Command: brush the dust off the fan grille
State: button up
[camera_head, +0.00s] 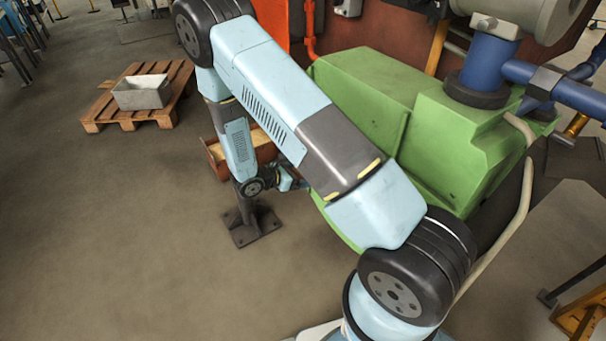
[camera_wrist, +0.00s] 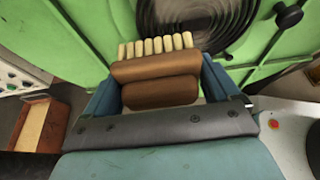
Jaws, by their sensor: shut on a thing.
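In the wrist view my gripper (camera_wrist: 160,80) is shut on a brush (camera_wrist: 155,68) with a brown body and a row of pale bristle tufts. The tufts point towards the fan grille (camera_wrist: 232,28), dark concentric rings on the green housing (camera_wrist: 105,22). The bristles overlap the grille's left edge in the picture; I cannot tell whether they touch it. Dust on the rings is hard to make out. In the head view the green housing (camera_head: 365,105) stands behind my arm, and the grille and brush are hidden.
A brown open tray (camera_head: 262,147) on a dark floor stand (camera_head: 250,222) is beside the housing; it also shows in the wrist view (camera_wrist: 38,126). A black knob (camera_wrist: 288,15) sits right of the grille. A pallet (camera_head: 105,112) carries a grey bin (camera_head: 142,93).

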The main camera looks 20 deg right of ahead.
jog(key=shift+s+a, duration=0.25)
jog(key=shift+a, duration=0.45)
jog(key=shift+s+a, duration=0.2)
jog(key=shift+a, duration=0.5)
